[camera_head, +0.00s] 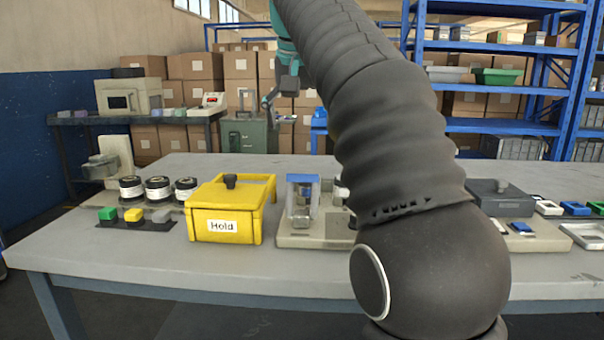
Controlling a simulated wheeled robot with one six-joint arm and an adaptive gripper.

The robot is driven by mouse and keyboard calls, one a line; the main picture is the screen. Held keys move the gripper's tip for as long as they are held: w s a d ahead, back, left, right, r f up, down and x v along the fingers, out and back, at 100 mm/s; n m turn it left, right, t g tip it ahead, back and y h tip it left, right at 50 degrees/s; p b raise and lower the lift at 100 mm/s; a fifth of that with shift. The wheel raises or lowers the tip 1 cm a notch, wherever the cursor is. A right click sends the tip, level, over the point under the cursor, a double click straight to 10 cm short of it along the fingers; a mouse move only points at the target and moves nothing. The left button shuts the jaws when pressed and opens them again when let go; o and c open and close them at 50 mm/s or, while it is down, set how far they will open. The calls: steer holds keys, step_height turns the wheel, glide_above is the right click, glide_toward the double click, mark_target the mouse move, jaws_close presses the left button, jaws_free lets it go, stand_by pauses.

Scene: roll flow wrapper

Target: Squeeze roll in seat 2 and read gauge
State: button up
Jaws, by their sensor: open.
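Three round black-and-white pieces stand in a row on the left of the table: a left one (131,188), a middle one (157,189) and a right one (185,188). They look like rolls, but no seat numbers are readable. No gauge reading can be made out. My gripper (277,94) is small in the picture, raised at the upper middle, well above and apart from the rolls. Its jaws are apart and nothing shows between them. My arm hides part of the table's middle and right.
A yellow bin marked Hold (204,222) and a clear blue-topped container (301,210) stand at the middle. Green, yellow and grey blocks (134,216) sit before the rolls. A beige device (119,158) is at far left. Small trays (585,235) lie right. The front strip is clear.

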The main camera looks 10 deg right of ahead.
steer(key=b+x, duration=0.3)
steer(key=x, duration=0.9)
steer(key=shift+b, duration=0.35)
